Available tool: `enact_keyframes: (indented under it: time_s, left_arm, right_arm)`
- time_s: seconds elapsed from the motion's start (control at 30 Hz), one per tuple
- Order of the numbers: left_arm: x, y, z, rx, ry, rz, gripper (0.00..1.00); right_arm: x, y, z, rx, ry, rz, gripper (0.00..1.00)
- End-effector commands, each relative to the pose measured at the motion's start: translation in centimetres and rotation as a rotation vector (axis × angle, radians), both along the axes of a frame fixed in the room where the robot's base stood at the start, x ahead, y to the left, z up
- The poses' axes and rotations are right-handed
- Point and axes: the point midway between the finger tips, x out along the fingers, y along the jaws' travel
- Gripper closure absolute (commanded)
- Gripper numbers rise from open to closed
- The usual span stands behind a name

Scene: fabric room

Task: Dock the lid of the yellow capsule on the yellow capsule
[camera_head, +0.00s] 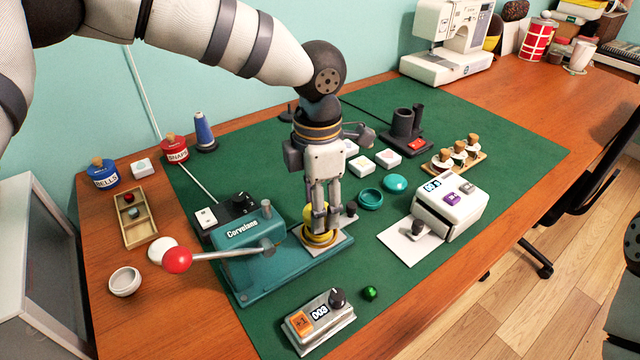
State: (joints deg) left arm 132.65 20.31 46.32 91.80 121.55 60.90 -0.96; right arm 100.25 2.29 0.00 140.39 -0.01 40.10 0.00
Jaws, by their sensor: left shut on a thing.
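My left gripper (321,222) points straight down over the metal plate at the right end of the teal Corvelane press. It is shut on a yellow piece (309,213), which looks like the lid of the yellow capsule. Right below it, the round yellow capsule (318,241) sits on the plate. The fingers hide much of both, and I cannot tell whether the lid is seated on the capsule or just above it. My right gripper is not in view.
The press (258,252) has a lever with a red knob (177,260) reaching left. A teal open half (370,199) and teal lid (395,184) lie to the right. A white boxy device (452,208), a counter (320,318) and a green ball (370,293) stand nearby on the green mat.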

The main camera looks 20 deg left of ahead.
Motion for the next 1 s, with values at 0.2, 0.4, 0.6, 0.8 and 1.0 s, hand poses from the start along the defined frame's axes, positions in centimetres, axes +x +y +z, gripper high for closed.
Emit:
enact_keyframes:
  time_s: [0.2, 0.4, 0.6, 0.8, 1.0]
  left_arm:
    - [-0.01, 0.03, -1.69, 0.0, 0.001, -0.001, 0.68]
    - [0.01, 0.02, -1.63, 0.0, -0.002, -0.001, 0.68]
    - [0.01, 0.02, -1.61, 0.0, -0.002, -0.001, 0.68]
    - [0.0, 0.01, -1.59, 0.0, -0.002, -0.001, 0.68]
    - [0.01, 0.0, -1.47, 0.0, -0.004, 0.0, 0.68]
  right_arm:
    - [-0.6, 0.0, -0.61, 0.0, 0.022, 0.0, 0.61]
    - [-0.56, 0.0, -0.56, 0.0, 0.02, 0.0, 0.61]
    - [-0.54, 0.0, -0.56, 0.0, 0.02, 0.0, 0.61]
    - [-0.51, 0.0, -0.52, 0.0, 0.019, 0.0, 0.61]
    - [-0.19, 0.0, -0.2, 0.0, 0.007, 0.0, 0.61]
